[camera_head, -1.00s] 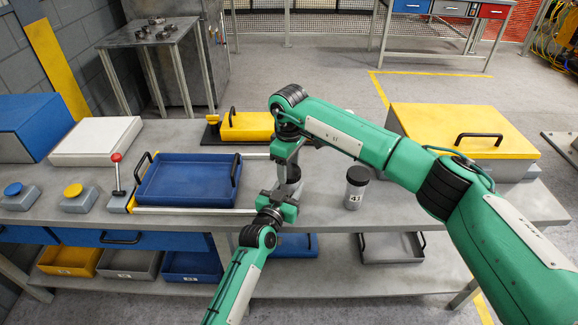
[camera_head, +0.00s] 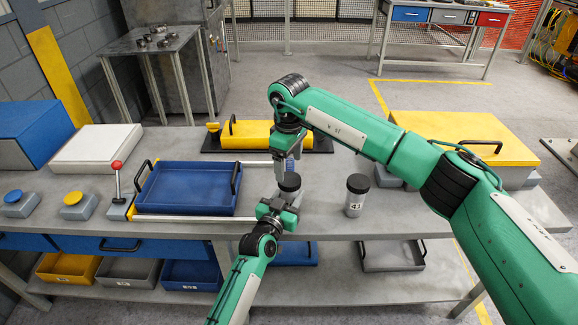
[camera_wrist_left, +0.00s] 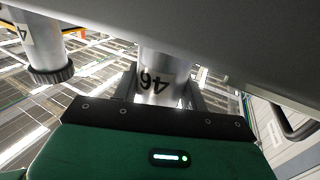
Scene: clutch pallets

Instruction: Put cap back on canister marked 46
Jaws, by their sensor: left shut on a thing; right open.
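The canister marked 46 (camera_wrist_left: 163,75) is a metal cylinder between the fingers of my left gripper (camera_wrist_left: 165,90), with its label upside down in the left wrist view. In the head view my left gripper (camera_head: 280,205) is shut on it at the bench's front part. A dark cap (camera_head: 289,182) sits on top of this canister; I cannot tell how tightly it is seated. My right gripper (camera_head: 291,168) is open just above the cap, pointing down, and appears empty. The cap end is hidden in the wrist view.
A capped canister marked 41 (camera_head: 355,196) stands to the right on the grey bench (camera_head: 325,222); it also shows in the wrist view (camera_wrist_left: 45,50). A blue tray (camera_head: 189,210) lies left. A yellow case (camera_head: 247,134) lies behind, and a yellow-lidded box (camera_head: 470,135) at right.

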